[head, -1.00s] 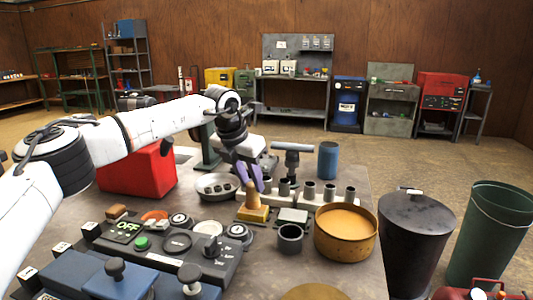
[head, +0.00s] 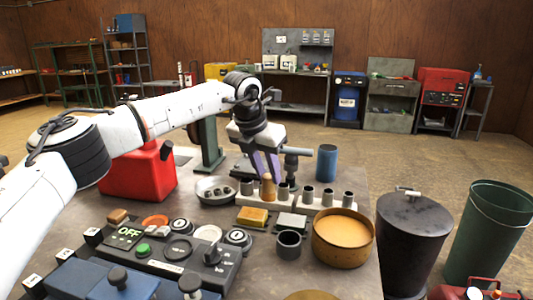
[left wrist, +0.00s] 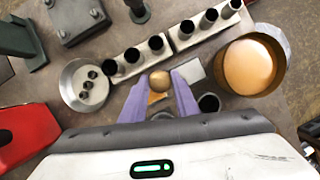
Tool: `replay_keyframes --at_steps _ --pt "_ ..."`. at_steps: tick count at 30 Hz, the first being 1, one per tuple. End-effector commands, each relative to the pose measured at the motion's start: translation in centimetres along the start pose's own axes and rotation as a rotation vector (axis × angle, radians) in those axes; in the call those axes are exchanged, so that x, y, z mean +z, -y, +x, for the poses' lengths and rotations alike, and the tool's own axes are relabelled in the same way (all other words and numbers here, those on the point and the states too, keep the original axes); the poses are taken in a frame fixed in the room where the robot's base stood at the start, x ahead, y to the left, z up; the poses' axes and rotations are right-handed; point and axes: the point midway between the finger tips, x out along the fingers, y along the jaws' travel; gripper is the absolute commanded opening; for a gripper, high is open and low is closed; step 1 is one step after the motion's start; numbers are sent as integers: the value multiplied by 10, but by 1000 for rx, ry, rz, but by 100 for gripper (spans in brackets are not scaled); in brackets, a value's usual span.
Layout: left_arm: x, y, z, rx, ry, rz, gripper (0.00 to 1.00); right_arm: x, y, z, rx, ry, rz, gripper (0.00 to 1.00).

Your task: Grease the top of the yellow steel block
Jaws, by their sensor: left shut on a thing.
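My left gripper (head: 266,172) has purple fingers and is shut on a tan, rounded wooden-looking tool (head: 268,187). The tool's round top (left wrist: 160,79) shows between the fingers in the left wrist view. The yellow steel block (head: 252,217) lies on the bench, and the held tool is above and slightly right of it in the head view. In the left wrist view the block (left wrist: 156,97) is mostly hidden by the fingers and tool. I cannot tell whether its top carries grease. My right gripper is not in view.
A round tub of tan-orange material (head: 343,231) stands right of the block. A grey plate (head: 291,222), an open cup (head: 289,243), tube holders (head: 325,201) and a dish of nuts (head: 215,189) are close by. A control panel (head: 165,245) is in front.

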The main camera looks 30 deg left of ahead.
Motion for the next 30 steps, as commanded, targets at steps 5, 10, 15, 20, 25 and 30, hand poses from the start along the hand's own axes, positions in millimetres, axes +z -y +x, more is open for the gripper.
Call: replay_keyframes --at_steps 5,10,15,20,25,30 --pt "8 1 -18 -1 3 0 10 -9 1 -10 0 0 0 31" --pt "12 1 -28 -1 2 1 10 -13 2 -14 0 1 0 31" --pt "12 1 -28 -1 1 2 10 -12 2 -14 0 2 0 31" --pt "12 1 -28 -1 2 2 10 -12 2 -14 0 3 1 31" --pt "12 1 -28 -1 2 2 10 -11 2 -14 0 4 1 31" --pt "12 1 -28 -1 2 2 10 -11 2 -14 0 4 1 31"
